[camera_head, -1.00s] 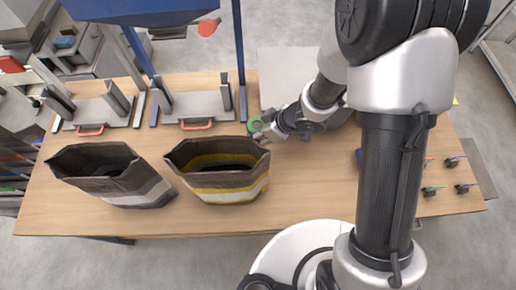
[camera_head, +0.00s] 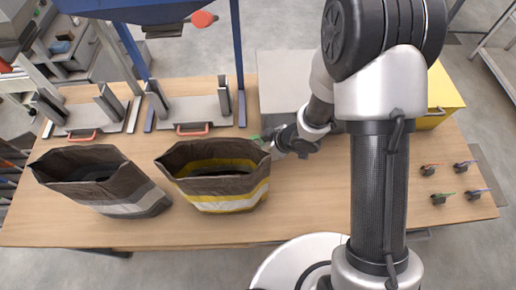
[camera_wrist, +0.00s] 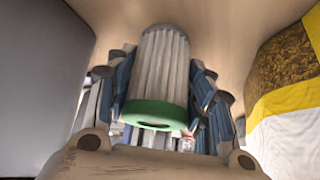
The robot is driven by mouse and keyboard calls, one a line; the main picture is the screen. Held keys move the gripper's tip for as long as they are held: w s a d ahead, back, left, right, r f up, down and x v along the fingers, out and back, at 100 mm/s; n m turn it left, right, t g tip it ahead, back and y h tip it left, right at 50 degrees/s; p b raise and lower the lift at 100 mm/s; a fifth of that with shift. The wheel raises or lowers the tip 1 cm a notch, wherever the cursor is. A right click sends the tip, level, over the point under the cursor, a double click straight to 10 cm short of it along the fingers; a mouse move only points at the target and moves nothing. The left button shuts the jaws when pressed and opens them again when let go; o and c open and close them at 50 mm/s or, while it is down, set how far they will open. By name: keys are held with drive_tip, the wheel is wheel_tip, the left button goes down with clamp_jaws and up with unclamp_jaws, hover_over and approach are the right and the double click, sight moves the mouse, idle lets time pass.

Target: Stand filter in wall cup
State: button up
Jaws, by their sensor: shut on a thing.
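The filter (camera_wrist: 165,65) is a pale pleated cylinder with a green end cap, seen in the wrist view. My gripper (camera_wrist: 162,92) is shut on it, with a finger on each side. In the head view only a sliver of the filter's green (camera_head: 254,137) shows beside my gripper (camera_head: 268,141), which is off the right rim of the yellow-banded bag (camera_head: 222,190). I cannot make out the wall cup in either view.
A brown and grey bag (camera_head: 110,188) stands to the left on the wooden table (camera_head: 310,205). A grey box (camera_head: 285,80) and a yellow box (camera_head: 440,92) are at the back right. Several small colored-handled parts (camera_head: 440,198) lie at the right.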

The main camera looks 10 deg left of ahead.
drive_tip(key=o, duration=1.1)
drive_tip(key=shift+f, duration=0.1)
